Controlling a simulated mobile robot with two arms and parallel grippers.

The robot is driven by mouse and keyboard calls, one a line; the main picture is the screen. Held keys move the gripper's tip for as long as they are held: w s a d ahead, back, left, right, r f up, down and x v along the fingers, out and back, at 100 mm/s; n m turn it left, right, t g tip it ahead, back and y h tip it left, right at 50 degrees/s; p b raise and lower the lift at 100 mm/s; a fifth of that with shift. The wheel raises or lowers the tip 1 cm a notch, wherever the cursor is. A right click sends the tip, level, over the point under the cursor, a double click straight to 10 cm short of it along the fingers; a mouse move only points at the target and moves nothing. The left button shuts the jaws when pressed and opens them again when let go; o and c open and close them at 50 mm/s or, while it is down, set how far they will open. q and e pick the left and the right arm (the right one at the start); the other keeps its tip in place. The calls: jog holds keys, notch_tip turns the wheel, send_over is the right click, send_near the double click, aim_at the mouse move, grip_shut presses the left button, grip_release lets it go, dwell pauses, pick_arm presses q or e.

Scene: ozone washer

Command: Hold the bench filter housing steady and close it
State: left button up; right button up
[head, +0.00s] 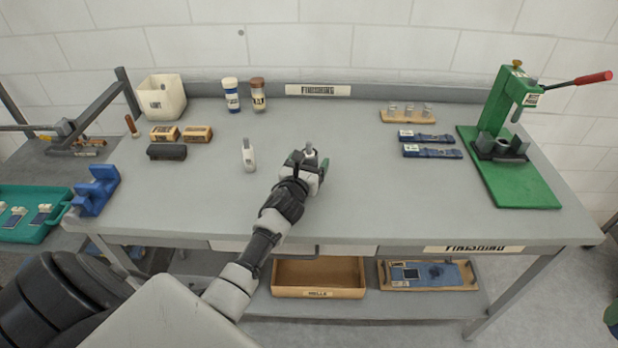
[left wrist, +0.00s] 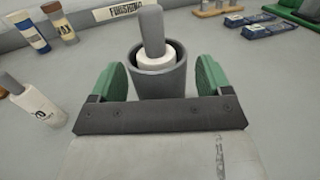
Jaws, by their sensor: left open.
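The bench filter housing, seemingly the dark grey round cup (left wrist: 160,83), stands on the bench between my left gripper's green fingers in the left wrist view. A white collar and a grey upright peg sit in its mouth; I cannot tell whether they are fully seated. In the head view only its grey top (head: 310,151) shows past the gripper. My left gripper (head: 304,161) is open, one finger on each side of the cup, with a gap visible at each side. My right gripper is not in view.
A small white bottle with a grey top (head: 249,156) stands left of the gripper. Two jars (head: 231,95), a white bin (head: 162,98) and small boxes stand at the back left. Blue tools (head: 431,151) and a green press (head: 507,150) are on the right.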

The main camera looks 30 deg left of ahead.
aim_at(308, 151)
pick_arm(q)
jog(key=shift+c, duration=0.3)
grip_shut()
jog(key=shift+r, duration=0.1)
jog(key=shift+r, duration=2)
jog(key=s+d+r, duration=0.1)
jog(key=d+r, duration=0.6)
jog(key=d, duration=0.4)
jog(key=shift+s+d, duration=0.25)
jog(key=shift+f, duration=0.1)
